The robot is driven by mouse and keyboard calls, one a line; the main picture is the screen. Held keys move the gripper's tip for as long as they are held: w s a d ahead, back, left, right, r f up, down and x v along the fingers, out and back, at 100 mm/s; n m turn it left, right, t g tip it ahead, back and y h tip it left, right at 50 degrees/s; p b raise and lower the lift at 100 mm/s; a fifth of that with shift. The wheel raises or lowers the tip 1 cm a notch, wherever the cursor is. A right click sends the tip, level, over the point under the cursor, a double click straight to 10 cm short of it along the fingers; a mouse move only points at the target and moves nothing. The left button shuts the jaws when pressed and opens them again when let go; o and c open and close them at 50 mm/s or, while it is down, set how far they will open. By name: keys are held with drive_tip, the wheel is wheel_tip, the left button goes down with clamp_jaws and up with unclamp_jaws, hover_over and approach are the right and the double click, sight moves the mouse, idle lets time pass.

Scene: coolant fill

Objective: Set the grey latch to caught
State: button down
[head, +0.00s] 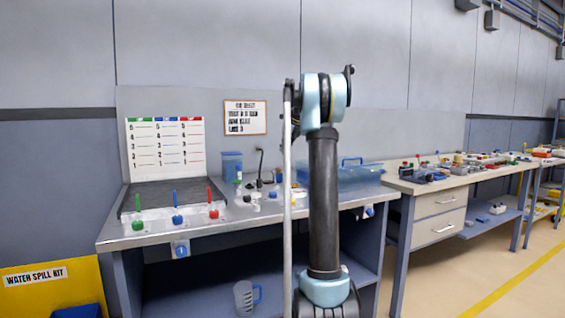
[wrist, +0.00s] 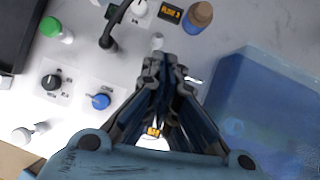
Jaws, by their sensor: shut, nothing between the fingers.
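My gripper (wrist: 164,66) is shut and empty in the wrist view, with its fingertips over the pale bench top. A small pale grey piece (wrist: 157,41) shows just beyond the fingertips, and a small metallic piece (wrist: 193,80) shows at their right. I cannot tell whether either is the grey latch, or how the latch is set. The fingers hide part of the bench there. In the head view my arm stands in front of the bench and the gripper cannot be made out.
A blue see-through tub (wrist: 270,108) stands close at the right. At the left are a black knob (wrist: 51,82), a blue knob (wrist: 101,101) and a white fitting (wrist: 30,132). A black spout (wrist: 113,28) and a brown-capped bottle (wrist: 198,17) stand beyond the fingers.

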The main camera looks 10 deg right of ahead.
drive_tip(key=shift+s+d+r, duration=0.15)
drive_tip(key=shift+r, duration=0.95)
drive_tip(key=shift+s, duration=0.1)
drive_tip(key=s+a+f+n+g, duration=0.15)
drive_tip(key=s+f+n, duration=0.3)
drive_tip(key=s, duration=0.65)
drive_tip(key=s+a+f+n+h, duration=0.1)
drive_tip(key=s+a+f+n, duration=0.2)
drive_tip(key=s+n, duration=0.55)
drive_tip(key=s+a+f+n, duration=0.2)
drive_tip(key=s+f+n, duration=0.15)
drive_tip(key=s, duration=1.05)
drive_tip(key=s+f+n+g+h, duration=0.1)
drive_tip(key=s+f+n+h, duration=0.1)
drive_tip(key=s+f+n, duration=1.3)
drive_tip(key=s+f, duration=0.9)
drive_tip(key=s, duration=0.2)
drive_tip(key=shift+s+d+f+g, duration=0.25)
drive_tip(key=shift+s+d+g, duration=0.1)
drive_tip(key=shift+s+d, duration=0.05)
